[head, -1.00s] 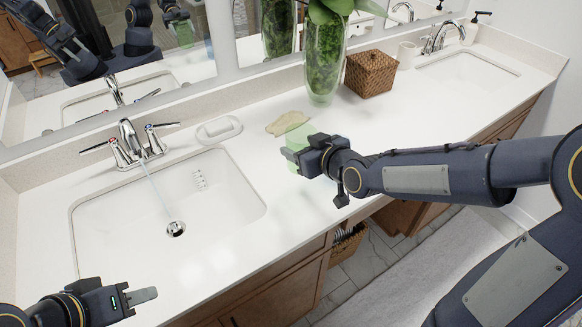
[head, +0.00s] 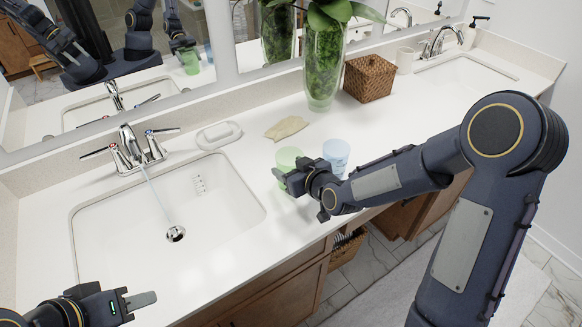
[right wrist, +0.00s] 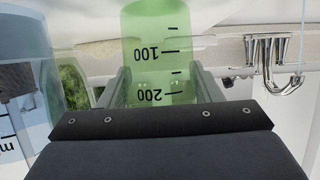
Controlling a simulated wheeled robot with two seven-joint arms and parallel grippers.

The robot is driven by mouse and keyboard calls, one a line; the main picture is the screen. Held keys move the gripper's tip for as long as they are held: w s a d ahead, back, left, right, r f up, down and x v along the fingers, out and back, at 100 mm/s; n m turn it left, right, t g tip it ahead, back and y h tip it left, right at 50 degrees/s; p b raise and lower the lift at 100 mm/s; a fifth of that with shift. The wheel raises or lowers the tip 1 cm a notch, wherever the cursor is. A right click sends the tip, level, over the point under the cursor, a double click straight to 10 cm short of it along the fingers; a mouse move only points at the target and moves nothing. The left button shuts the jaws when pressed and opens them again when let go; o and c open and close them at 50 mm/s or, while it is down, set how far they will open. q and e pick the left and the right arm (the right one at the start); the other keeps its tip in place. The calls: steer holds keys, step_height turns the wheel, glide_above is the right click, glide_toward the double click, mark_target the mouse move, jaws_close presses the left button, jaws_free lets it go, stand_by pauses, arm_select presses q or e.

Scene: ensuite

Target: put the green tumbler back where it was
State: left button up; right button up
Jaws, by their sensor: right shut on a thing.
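The green tumbler (head: 288,157) is a see-through cup with measuring marks. My right gripper (head: 285,178) is shut on it, over the counter to the right of the left sink. In the right wrist view the tumbler (right wrist: 158,50) stands between the two fingers, its printed numbers upside down in the picture. I cannot tell whether its base touches the counter. A see-through blue tumbler (head: 336,151) stands just right of it; it also shows at the left of the right wrist view (right wrist: 30,85). My left gripper (head: 140,300) is at the lower left, its finger gap not clear.
Water runs from the faucet (head: 131,145) into the left sink (head: 110,215). A soap dish (head: 219,132), a tan flat piece (head: 286,128), a tall plant vase (head: 323,70) and a wicker box (head: 370,75) stand behind. The counter's front edge is close to my right gripper.

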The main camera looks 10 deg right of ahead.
steer(key=shift+f, duration=0.2)
steer(key=o, duration=1)
steer(key=shift+r, duration=0.1)
steer(key=shift+o, duration=0.2)
steer(key=shift+s+d+r, duration=0.1)
steer(key=shift+s+r, duration=0.05)
steer(key=shift+r, duration=0.1)
steer(key=s+d+r+m+g+h, duration=0.1)
steer(key=s+d+r+m+g, duration=0.15)
steer(key=s+d, duration=0.45)
steer(key=s+d+r+m+g+h, duration=0.1)
steer(key=s+d+r+h, duration=0.15)
steer(key=s, duration=0.85)
steer(key=s+r+m+g+y, duration=0.1)
steer(key=s+m+g+y, duration=0.1)
steer(key=s, duration=1.1)
steer(key=shift+a+m+g, duration=0.25)
steer(key=shift+m+g, duration=0.1)
steer(key=shift+g, duration=0.3)
